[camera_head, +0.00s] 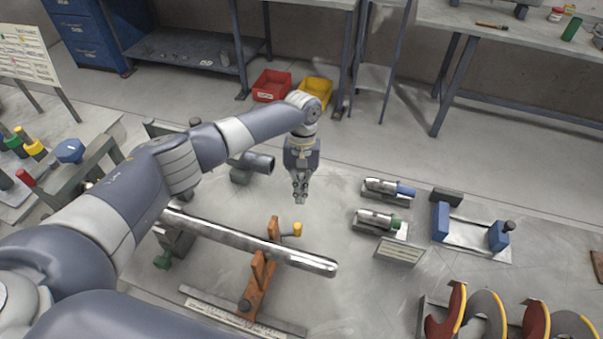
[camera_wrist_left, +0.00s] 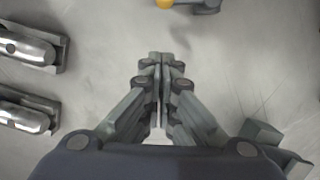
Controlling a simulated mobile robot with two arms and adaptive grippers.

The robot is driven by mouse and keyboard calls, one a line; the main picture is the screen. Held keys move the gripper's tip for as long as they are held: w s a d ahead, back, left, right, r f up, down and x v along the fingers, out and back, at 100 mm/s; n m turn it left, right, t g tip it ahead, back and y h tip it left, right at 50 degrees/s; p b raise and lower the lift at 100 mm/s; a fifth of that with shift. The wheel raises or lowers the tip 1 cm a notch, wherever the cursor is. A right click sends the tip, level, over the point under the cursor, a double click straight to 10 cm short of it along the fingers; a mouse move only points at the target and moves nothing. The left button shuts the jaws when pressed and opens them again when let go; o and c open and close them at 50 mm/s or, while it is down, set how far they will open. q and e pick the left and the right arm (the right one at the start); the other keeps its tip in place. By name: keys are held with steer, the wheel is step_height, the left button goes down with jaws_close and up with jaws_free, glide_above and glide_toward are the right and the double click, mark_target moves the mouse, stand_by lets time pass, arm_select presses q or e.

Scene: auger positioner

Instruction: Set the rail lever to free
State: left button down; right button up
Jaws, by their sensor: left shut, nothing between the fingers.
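An orange carriage (camera_head: 259,277) stands on a steel rail with a scale (camera_head: 202,306) and supports a long shiny tube (camera_head: 235,238). A yellow knob (camera_head: 297,230) sticks out at the carriage's upper right; it looks like a lever end, but I cannot tell which setting it is in. A yellow tip also shows at the top edge of the left wrist view (camera_wrist_left: 165,3), beside a grey-blue part. My left gripper (camera_head: 300,196) is shut and empty, pointing down above the bench, beyond the knob and apart from it. Its closed fingertips show in the left wrist view (camera_wrist_left: 161,60).
Two small silver cylinders on bases (camera_head: 385,188) (camera_head: 377,219) stand right of the gripper. A blue-ended fixture (camera_head: 441,222) and auger flights (camera_head: 484,316) are further right. A dark cylinder mount (camera_head: 257,162) stands left of the gripper.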

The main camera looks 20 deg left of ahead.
arm_select(q)
steer(key=shift+x, duration=1.1)
steer(key=s, duration=0.1)
steer(key=p, duration=0.1)
steer(key=s+p, duration=0.1)
steer(key=shift+s+d+r, duration=0.25)
steer(key=shift+s+d, duration=0.05)
steer(key=shift+s+p, duration=0.5)
steer(key=shift+s, duration=0.05)
steer(key=shift+d+f, duration=0.1)
